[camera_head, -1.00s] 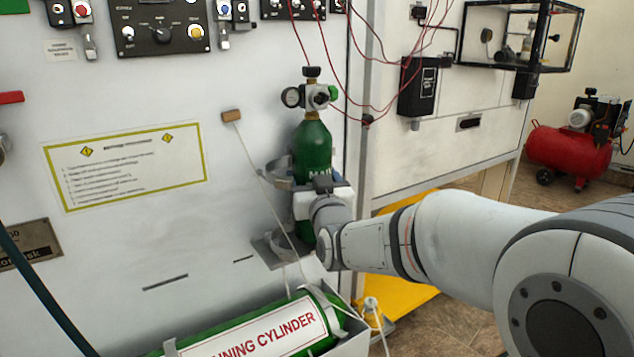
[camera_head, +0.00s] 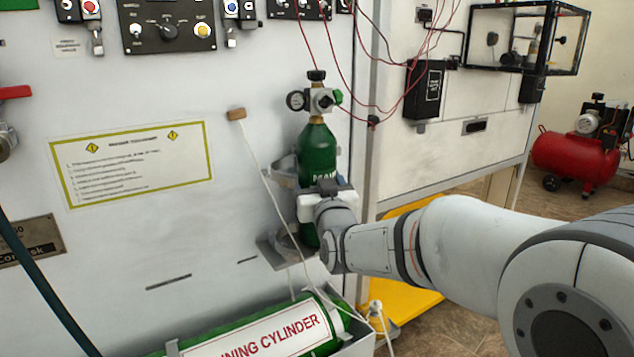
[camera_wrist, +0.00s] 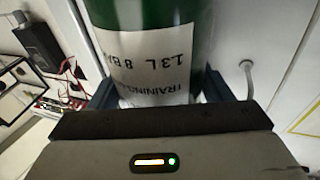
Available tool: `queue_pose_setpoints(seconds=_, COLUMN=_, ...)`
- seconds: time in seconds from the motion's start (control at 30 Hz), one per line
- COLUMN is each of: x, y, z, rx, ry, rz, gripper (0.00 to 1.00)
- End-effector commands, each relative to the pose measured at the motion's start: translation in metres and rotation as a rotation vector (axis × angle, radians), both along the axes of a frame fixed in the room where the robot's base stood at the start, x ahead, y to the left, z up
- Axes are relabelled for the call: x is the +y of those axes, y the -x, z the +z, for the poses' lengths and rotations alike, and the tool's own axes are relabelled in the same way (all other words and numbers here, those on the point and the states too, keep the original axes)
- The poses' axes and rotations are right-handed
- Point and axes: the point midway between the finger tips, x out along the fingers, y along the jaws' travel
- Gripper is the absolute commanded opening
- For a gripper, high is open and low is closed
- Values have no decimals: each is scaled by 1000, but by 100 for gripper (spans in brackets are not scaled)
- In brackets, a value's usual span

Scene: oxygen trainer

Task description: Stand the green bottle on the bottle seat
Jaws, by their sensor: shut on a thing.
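The green bottle (camera_head: 317,150) is upright at the panel, with a gauge and valve on top. My gripper (camera_head: 318,194) is shut around its lower body. In the wrist view the bottle (camera_wrist: 155,45) with its white label stands between the two dark fingers (camera_wrist: 158,92). The bottle seat (camera_head: 268,249) is a grey bracket low on the panel, with a grey clip or ring (camera_head: 281,176) above it. The bottle's lower end is at the right side of the seat, partly behind my gripper. I cannot tell whether it touches the seat.
A cord hangs from a wooden peg (camera_head: 236,114) past the seat's front. A large green training cylinder (camera_head: 265,335) lies below in a grey tray. Thin red hoses hang behind the bottle's valve. A black box (camera_head: 424,90) is on the right-hand cabinet.

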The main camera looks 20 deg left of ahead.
Motion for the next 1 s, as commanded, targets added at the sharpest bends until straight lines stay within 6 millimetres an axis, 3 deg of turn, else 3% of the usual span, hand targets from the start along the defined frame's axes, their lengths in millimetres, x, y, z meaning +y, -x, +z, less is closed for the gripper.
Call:
queue_pose_setpoints(seconds=0.17, x=0, y=0, z=6, rx=-9, ry=-6, rz=1, gripper=1)
queue_pose_setpoints(seconds=0.2, x=0, y=0, z=6, rx=-9, ry=-6, rz=1, gripper=74)
queue_pose_setpoints(seconds=0.5, x=0, y=0, z=2, rx=-3, ry=-2, rz=0, gripper=98)
queue_pose_setpoints(seconds=0.77, x=-1, y=2, z=-5, rx=8, ry=5, rz=1, gripper=98)
queue_pose_setpoints(seconds=1.0, x=-17, y=29, z=-5, rx=3, ry=2, rz=1, gripper=98)
